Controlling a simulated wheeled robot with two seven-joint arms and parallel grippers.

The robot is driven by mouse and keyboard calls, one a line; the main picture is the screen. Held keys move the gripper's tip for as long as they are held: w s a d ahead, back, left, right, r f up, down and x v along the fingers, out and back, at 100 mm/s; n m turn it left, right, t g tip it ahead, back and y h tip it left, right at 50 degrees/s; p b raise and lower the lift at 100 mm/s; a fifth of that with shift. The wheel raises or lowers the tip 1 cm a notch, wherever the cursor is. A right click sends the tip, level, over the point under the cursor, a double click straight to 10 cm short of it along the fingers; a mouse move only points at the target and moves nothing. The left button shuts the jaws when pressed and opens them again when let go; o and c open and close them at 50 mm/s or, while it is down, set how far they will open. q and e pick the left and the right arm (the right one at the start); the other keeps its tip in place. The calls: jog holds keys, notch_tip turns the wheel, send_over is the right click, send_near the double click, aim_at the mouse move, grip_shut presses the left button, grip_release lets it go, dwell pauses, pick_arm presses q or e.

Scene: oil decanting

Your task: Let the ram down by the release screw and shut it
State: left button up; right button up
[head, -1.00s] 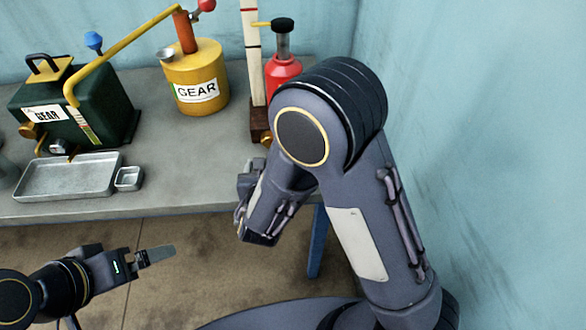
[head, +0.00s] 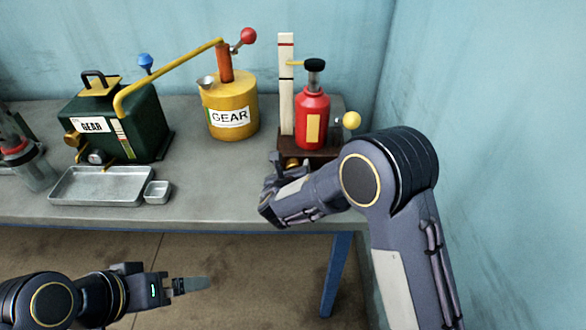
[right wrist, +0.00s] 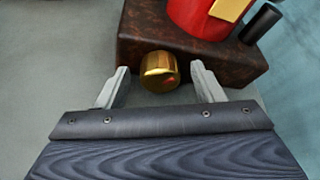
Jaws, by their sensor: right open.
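The red ram (head: 312,120) stands upright on a dark brown base (head: 322,147) at the right of the bench, with a black cap on its grey rod. The brass release screw (head: 292,163) is on the base's front face. In the right wrist view the brass screw (right wrist: 159,72) has a small red mark and lies between my right gripper's fingers (right wrist: 152,85). The fingers are open, one each side, with gaps to the knob. My left gripper (head: 190,286) is low at the left, in front of the bench and away from the ram; its finger opening is unclear.
A white marked post (head: 286,95) stands beside the ram. A yellow ball (head: 351,120) shows at its right. A yellow GEAR can (head: 232,105), a green GEAR box (head: 118,125) and metal trays (head: 100,187) occupy the bench's left and middle. A wall closes the right.

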jog(key=shift+w, duration=0.1)
jog(key=c, duration=1)
jog(key=shift+f+b, duration=0.2)
jog(key=shift+b, duration=0.4)
jog(key=m+y+b, duration=0.1)
jog(key=m+b, duration=0.1)
jog(key=b, duration=0.5)
jog(key=m+y+b, duration=0.2)
jog(key=m+b, duration=0.1)
jog(key=b, duration=0.4)
jog(key=d+m+y+b, duration=0.1)
jog(key=m+y+b, duration=0.1)
jog(key=b, duration=0.5)
jog(key=shift+f+b, duration=0.25)
jog(key=shift+b, duration=0.15)
jog(key=shift+r+m+t+y+b, duration=0.2)
jog(key=shift+m+t+y+b, duration=0.15)
jog(key=shift+m+b, duration=0.45)
jog(key=o, duration=1)
